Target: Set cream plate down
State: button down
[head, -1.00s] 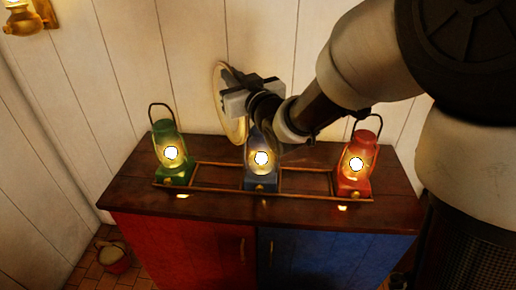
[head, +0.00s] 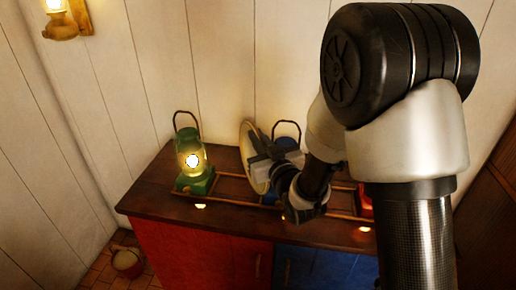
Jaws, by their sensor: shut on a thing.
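The cream plate (head: 247,157) is held on edge, roughly upright, above the cabinet top, between the green lantern and the blue lantern. My gripper (head: 262,157) is shut on the plate's right side. The plate is seen nearly edge-on, and I cannot tell whether its lower rim touches the cabinet top. My gripper and wrist hide most of the blue lantern (head: 287,130) behind them.
The wooden cabinet top (head: 150,196) carries a lit green lantern (head: 193,165) at left and a red lantern (head: 365,200), mostly hidden by my arm. A wooden rack (head: 232,188) lies between them. A bucket (head: 128,262) stands on the floor at left.

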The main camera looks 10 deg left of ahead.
jog(key=shift+f, duration=1.5)
jog(key=shift+f+b, duration=0.15)
jog(key=shift+b, duration=0.15)
jog(key=c, duration=1.9)
grip_release()
jog(key=v, duration=0.6)
jog(key=p+v, duration=0.6)
jog(key=p, duration=0.5)
